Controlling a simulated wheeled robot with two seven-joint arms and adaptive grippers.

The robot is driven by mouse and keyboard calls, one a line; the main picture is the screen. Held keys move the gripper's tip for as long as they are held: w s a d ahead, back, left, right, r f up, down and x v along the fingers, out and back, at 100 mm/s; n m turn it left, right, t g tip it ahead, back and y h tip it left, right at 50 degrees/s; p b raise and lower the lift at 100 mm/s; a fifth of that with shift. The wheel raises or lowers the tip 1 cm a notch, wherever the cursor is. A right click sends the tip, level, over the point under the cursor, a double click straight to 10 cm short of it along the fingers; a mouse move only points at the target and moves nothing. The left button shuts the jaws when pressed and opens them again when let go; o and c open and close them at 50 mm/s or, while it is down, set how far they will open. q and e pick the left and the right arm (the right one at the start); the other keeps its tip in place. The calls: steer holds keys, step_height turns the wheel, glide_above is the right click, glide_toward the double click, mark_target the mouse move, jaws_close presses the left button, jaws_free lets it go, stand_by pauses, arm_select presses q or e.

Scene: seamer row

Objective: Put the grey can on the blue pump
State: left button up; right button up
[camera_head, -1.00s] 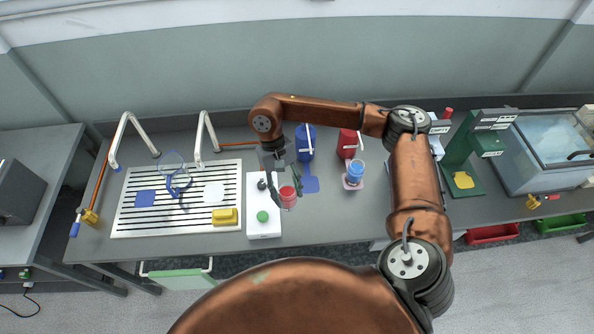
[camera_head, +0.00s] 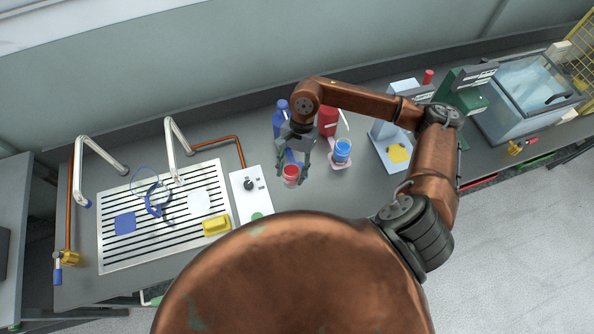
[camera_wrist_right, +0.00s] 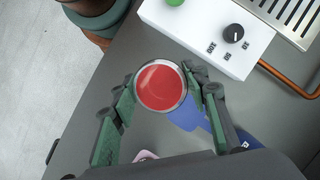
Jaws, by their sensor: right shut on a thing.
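The can (camera_wrist_right: 161,86) has a grey rim and a red top, and its side is mostly hidden in the wrist view. In the head view the can (camera_head: 291,175) is between the fingers of my right gripper (camera_head: 293,165), which is shut on it. A blue bottle with a pump-like top (camera_head: 281,122) stands behind the gripper, partly hidden. A flat blue patch (camera_wrist_right: 188,113) lies on the bench partly under the can in the wrist view. I cannot tell the can's height above the bench. My left gripper is not in view.
A white control box (camera_head: 246,194) with a black knob and green button is left of the can. A blue-topped container (camera_head: 342,150) on a pink pad is to the right. A red bottle (camera_head: 327,120) stands behind. A slotted drainboard (camera_head: 110,248) is at left.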

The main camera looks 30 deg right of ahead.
steer(key=m, duration=0.1)
steer(key=s+m+t, duration=0.1)
steer(key=shift+s+d+f+m+y, duration=0.1)
steer(key=shift+f+m+y, duration=0.1)
steer(key=shift+m+y, duration=0.15)
steer(key=s+d+r+m+t+h, duration=0.15)
steer(key=s+m+t, duration=0.35)
steer(key=m, duration=0.8)
steer(key=w+d+f+p, duration=0.1)
steer(key=w+f, duration=0.3)
steer(key=w+d+f+p, duration=0.1)
steer(key=w+f, duration=0.3)
steer(key=w, duration=0.1)
steer(key=w+d+f+p, duration=0.1)
steer(key=w+d+f, duration=0.1)
steer(key=w+f, duration=0.2)
steer(key=shift+w+d, duration=0.1)
steer(key=shift+w, duration=0.1)
steer(key=shift+f, duration=0.3)
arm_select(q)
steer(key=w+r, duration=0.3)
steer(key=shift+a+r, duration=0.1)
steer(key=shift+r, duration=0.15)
